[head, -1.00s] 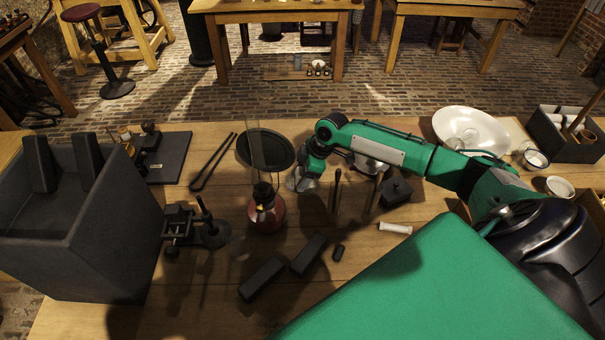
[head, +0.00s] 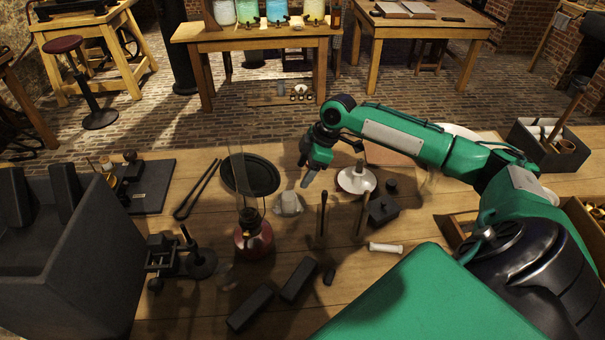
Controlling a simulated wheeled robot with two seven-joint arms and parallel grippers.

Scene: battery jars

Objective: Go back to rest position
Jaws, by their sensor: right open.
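My right arm comes in from the right in the head view, its green links stretched over the wooden table. My right gripper (head: 309,172) hangs above the table near its far edge, pointing down. It is open and nothing shows between its fingers. A small whitish object (head: 287,203) lies on the table below and to the left of it, apart from it. My left gripper does not show.
A red lamp with a glass chimney (head: 254,238) stands left of the gripper, before a dark round plate (head: 250,175). A white dish (head: 356,180) and dark block (head: 382,209) stand to the right. A large dark box (head: 75,265) fills the left.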

